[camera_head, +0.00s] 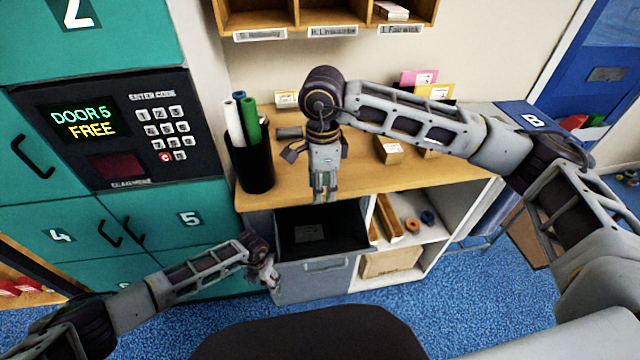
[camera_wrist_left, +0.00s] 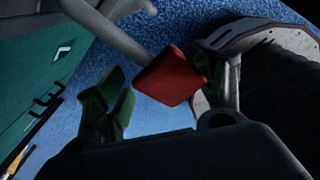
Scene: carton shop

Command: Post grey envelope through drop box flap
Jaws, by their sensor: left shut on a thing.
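My left gripper (camera_head: 265,276) is low, beside the left end of the open drawer's grey front (camera_head: 313,278). In the left wrist view its fingers (camera_wrist_left: 160,88) are shut on a red block (camera_wrist_left: 170,77), which appears to be at the end of a grey bar (camera_wrist_left: 118,30). My right gripper (camera_head: 323,196) points down above the drawer, at the desk's front edge. Its fingertips look close together, but I cannot tell whether they hold anything. A flat dark grey rectangle (camera_head: 309,233) lies in the drawer. I cannot tell whether it is the envelope. I cannot make out a drop box flap.
The wooden desk (camera_head: 365,178) carries a black holder (camera_head: 249,165) with rolled tubes and small card boxes (camera_head: 389,150). Open shelves (camera_head: 410,245) stand right of the drawer. Teal lockers (camera_head: 155,225) with a keypad panel (camera_head: 115,130) fill the left. Blue carpet (camera_head: 470,300) is clear in front.

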